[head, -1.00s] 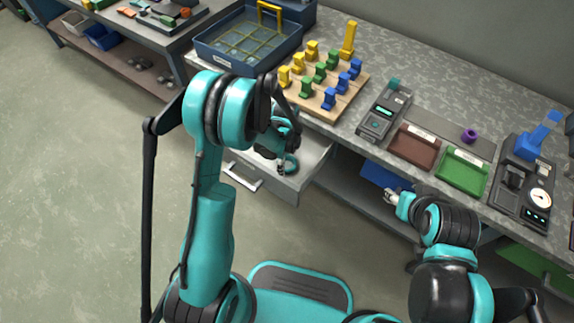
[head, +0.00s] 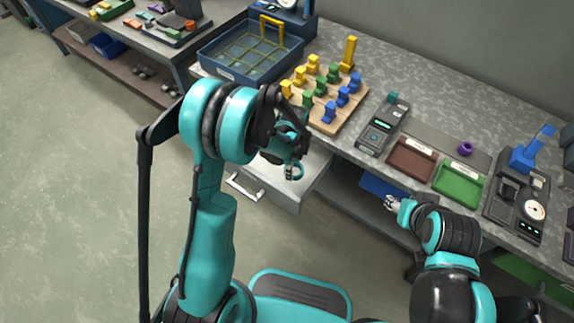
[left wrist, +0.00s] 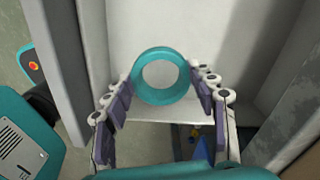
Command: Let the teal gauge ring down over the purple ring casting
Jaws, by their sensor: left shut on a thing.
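The teal gauge ring (head: 297,172) is held by my left gripper (head: 291,168) over the open drawer. In the left wrist view the ring (left wrist: 137,80) sits between the two fingers of my left gripper (left wrist: 163,84), which touch its sides; its hole faces the camera. The purple ring casting (head: 466,149) sits on the bench, behind the green tray and well to the right of the teal ring. My right gripper (head: 392,203) is in front of the bench, below the trays; its finger opening is too small to tell.
The pale drawer (head: 310,180) stands open below the bench edge. A wooden board (head: 327,122) with several coloured pieces, a grey device (head: 383,130), a brown tray (head: 410,171), a green tray (head: 460,190) and a dial gauge station (head: 515,205) line the bench.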

